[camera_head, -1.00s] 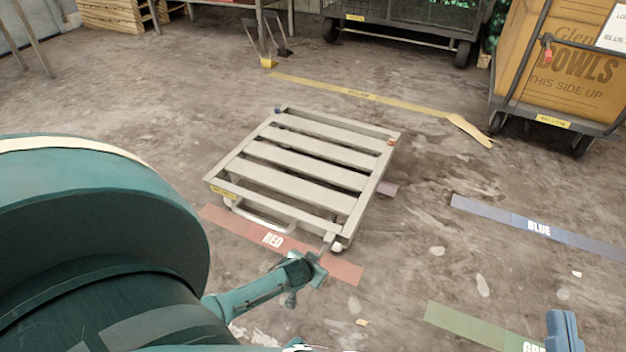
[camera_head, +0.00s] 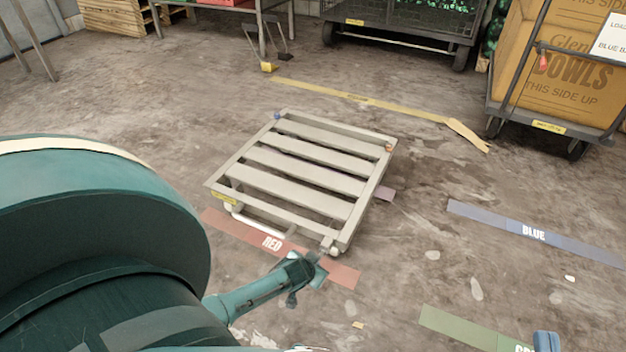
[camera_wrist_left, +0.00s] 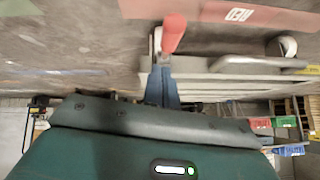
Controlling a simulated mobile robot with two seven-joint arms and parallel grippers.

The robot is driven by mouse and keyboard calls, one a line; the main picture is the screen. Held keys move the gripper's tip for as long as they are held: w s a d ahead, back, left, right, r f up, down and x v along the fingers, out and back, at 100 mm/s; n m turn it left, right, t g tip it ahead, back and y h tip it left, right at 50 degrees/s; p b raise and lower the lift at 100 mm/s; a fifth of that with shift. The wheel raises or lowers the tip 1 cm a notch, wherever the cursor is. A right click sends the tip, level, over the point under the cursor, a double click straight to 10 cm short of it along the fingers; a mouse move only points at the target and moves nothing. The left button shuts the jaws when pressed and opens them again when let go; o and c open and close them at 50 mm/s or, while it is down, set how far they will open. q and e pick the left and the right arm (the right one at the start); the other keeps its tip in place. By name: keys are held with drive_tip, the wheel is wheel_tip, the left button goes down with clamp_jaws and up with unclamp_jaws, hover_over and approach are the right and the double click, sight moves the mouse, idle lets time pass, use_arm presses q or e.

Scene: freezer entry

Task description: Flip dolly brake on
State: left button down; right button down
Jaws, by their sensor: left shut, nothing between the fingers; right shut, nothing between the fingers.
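The dolly (camera_head: 285,184) is a low, pale slatted platform standing behind the red floor strip. My left gripper (camera_head: 318,262) is shut beside its near right corner, partly hidden by the wrist. In the left wrist view, the shut blue fingers (camera_wrist_left: 163,88) are empty and lie close to a lever with a red tip (camera_wrist_left: 173,34) at the dolly's edge (camera_wrist_left: 225,78). I cannot tell whether they touch it. The lever does not show clearly in the head view. My right gripper (camera_head: 546,342) is shut and only partly in view at the bottom right edge.
Red (camera_head: 335,272), blue (camera_head: 500,221) and green (camera_head: 455,326) strips mark the floor. A cart with a large brown box (camera_head: 560,70) stands at the back right. A mesh cart (camera_head: 410,22) is at the back. Floor right of the dolly is open.

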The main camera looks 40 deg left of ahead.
use_arm(q)
drive_tip(key=s+d+r+p, duration=0.2)
drive_tip(key=s+r, duration=0.3)
drive_tip(key=s, duration=0.3)
drive_tip(key=shift+s+d+p, duration=0.15)
drive_tip(key=shift+d+p, duration=0.1)
drive_tip(key=shift+p, duration=0.65)
use_arm(e)
drive_tip(key=shift+d+r+g+h, duration=0.2)
drive_tip(key=shift+d+g+h, duration=0.4)
drive_tip(key=shift+d+h, duration=0.1)
use_arm(q)
drive_tip(key=shift+f, duration=0.1)
